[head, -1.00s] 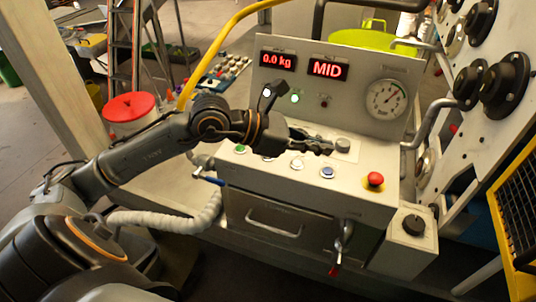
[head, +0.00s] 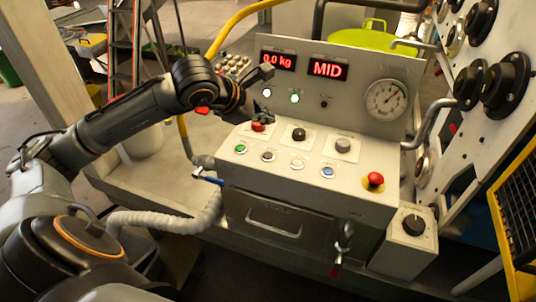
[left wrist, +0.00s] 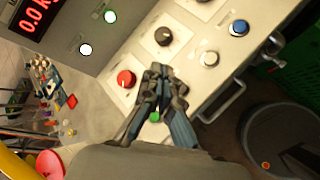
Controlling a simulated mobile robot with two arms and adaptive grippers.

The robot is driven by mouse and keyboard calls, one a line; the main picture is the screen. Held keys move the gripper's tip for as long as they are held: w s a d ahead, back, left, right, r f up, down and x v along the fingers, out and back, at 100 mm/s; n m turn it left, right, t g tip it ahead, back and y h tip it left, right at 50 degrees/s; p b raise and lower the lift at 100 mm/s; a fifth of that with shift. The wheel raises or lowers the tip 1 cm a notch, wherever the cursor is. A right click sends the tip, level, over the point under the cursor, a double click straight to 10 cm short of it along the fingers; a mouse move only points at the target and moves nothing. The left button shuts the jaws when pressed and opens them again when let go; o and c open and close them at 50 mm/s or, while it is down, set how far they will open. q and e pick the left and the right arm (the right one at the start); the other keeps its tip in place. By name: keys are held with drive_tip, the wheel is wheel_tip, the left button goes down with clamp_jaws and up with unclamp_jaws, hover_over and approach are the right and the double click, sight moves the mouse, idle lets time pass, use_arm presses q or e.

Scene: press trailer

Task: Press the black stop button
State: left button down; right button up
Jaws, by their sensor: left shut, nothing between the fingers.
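The sloped console has a row of small push buttons: green (head: 240,149), black (head: 268,156), white (head: 297,163) and blue (head: 327,172). My left gripper (head: 268,117) is shut and empty, above the console's left part, close to the red knob (head: 258,127). In the left wrist view, the shut fingers (left wrist: 165,75) point at the console between the red knob (left wrist: 126,79) and the white button (left wrist: 209,59). They hide the black button there; the green button (left wrist: 155,116) shows partly beside them. My right gripper is in neither view.
A black knob (head: 299,134) and a grey knob (head: 343,146) stand behind the button row. A red mushroom button (head: 375,180) is at the right. The upright panel with displays and a gauge (head: 386,99) rises behind. A blue-handled valve (head: 208,179) sticks out at left.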

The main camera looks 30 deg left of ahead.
sight(266, 156)
use_arm(q)
wheel_tip(266, 156, down, 8)
drive_tip(key=b, duration=0.6)
drive_tip(key=shift+f, duration=0.15)
drive_tip(key=shift+f+b, duration=0.3)
idle(0.9)
drive_tip(key=shift+f+b, duration=0.35)
drive_tip(key=shift+b, duration=0.4)
drive_tip(key=shift+f+b, duration=0.45)
drive_tip(key=shift+b, duration=0.2)
idle(0.4)
drive_tip(key=shift+r, duration=0.1)
drive_tip(key=shift+r+p, duration=0.35)
drive_tip(key=shift+r, duration=0.4)
